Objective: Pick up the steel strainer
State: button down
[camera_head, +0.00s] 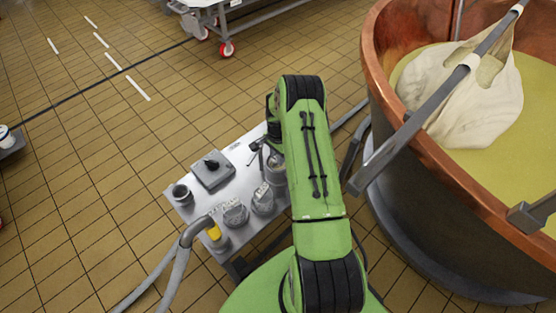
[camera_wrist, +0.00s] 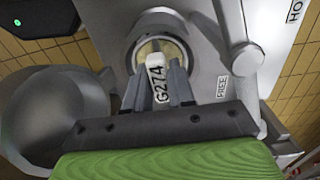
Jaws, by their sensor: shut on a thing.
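My gripper (camera_wrist: 160,76) shows in the wrist view, its two grey fingers shut on a narrow white piece marked G274 (camera_wrist: 157,68). Beyond the fingertips is a round metal ring or cup mouth (camera_wrist: 118,52) with a yellowish inside. I cannot tell whether the marked piece belongs to the steel strainer. No strainer mesh can be made out in either view. In the head view my arm covers much of the right side of the steel table (camera_head: 180,213), and the fingers cannot be made out there.
On the table stand a grey box with a black knob (camera_head: 212,172), a grey cup (camera_head: 181,195) and two labelled grey lumps (camera_head: 235,213) (camera_head: 263,200). A grey rounded vessel (camera_wrist: 50,115) is left in the wrist view. A copper vat (camera_head: 400,100) stands right; floor is open left.

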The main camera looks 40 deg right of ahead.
notch_tip(320, 180, up, 17)
jog(key=p, duration=0.4)
jog(key=shift+r, duration=0.15)
notch_tip(320, 180, up, 10)
jog(key=p, duration=0.7)
jog(key=shift+r+p, duration=0.2)
jog(key=shift+p, duration=0.15)
dwell(0.5)
jog(key=shift+s+d+f, duration=0.1)
